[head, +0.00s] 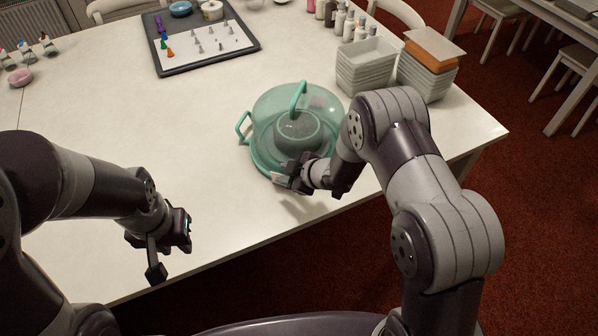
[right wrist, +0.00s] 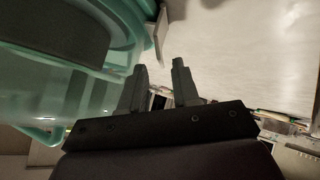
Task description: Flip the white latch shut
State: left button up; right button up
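A cake carrier (head: 265,112) with a see-through green dome, a green top handle and a grey cake inside stands near the table's front edge. The white latch (head: 279,179) shows as a small pale piece at its near rim, beside my right gripper (head: 290,182). In the right wrist view a pale flap (right wrist: 161,24), apparently the latch, sticks out from the green rim just beyond the fingertips. My right gripper (right wrist: 160,72) has its fingers apart with nothing held between them. My left gripper (head: 172,252) is empty, fingers apart, by the front edge at left.
On the white table (head: 100,115), a dark tray (head: 160,63) with piping nozzles lies at the back. Stacked white containers (head: 365,70) and bottles stand behind the carrier to the right. The table between my left gripper and the carrier is clear. A green side handle (head: 241,127) juts out left.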

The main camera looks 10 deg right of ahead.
jog(key=v, duration=1)
jog(key=shift+s+r, duration=0.15)
jog(key=shift+s, duration=0.1)
jog(key=shift+d, duration=0.1)
